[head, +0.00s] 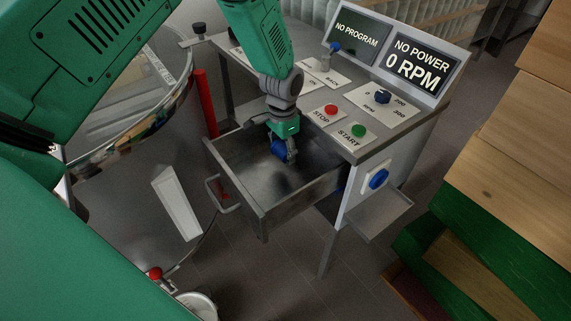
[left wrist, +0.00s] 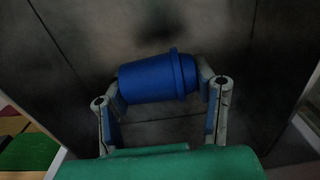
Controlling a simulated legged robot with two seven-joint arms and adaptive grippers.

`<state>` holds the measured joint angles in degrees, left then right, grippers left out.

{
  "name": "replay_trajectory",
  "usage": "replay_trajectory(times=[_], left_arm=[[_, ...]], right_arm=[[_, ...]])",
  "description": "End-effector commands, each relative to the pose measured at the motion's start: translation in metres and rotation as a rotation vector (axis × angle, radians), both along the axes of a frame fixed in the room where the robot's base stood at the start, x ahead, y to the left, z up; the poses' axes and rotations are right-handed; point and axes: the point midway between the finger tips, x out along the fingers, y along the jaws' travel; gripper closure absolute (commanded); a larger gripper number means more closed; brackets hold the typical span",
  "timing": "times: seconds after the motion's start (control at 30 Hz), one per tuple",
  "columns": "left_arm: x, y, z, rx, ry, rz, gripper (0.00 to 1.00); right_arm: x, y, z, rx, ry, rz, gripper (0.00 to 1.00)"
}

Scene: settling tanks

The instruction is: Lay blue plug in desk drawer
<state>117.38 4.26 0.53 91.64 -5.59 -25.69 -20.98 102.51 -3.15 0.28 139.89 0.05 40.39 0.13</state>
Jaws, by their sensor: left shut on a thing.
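The desk drawer (head: 262,207) is pulled out from the desk, a grey metal box open at the top. My left gripper (head: 285,150) reaches down inside it, near its back. It is shut on the blue plug (head: 279,147), which lies sideways between the fingers. In the left wrist view the blue plug (left wrist: 158,78) shows as a cylinder with a wider rim at its right end, over the dark drawer floor (left wrist: 150,30). I cannot tell whether it touches the floor. My right gripper is not in view.
A blue socket (head: 378,179) sits on the desk's side above a small shelf (head: 378,216). A round tank (head: 130,130) stands left.

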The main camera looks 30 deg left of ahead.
Motion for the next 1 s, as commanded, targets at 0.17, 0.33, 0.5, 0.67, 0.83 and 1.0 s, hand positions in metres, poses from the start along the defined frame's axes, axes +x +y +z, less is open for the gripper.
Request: replay_trajectory(times=[0.17, 0.33, 0.5, 0.67, 0.83, 1.0], left_arm=[[0.001, -0.004, -0.015, 0.005, -0.002, -0.002, 0.79], [0.0, -0.006, -0.035, 0.007, 0.0, -0.003, 0.79], [0.001, -0.003, -0.052, 0.002, -0.001, -0.001, 0.79], [0.0, -0.001, -0.052, -0.001, -0.002, -0.001, 0.79], [0.0, -0.002, -0.053, 0.001, -0.001, -0.001, 0.28], [0.001, -0.004, -0.052, 0.003, 0.0, -0.002, 0.28]], right_arm=[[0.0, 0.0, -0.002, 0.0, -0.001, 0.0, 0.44], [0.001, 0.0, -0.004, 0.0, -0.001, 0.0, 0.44], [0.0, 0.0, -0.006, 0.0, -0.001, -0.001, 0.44], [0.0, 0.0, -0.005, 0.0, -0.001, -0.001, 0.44], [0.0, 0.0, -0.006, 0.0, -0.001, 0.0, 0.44], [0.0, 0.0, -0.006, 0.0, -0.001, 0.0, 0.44]])
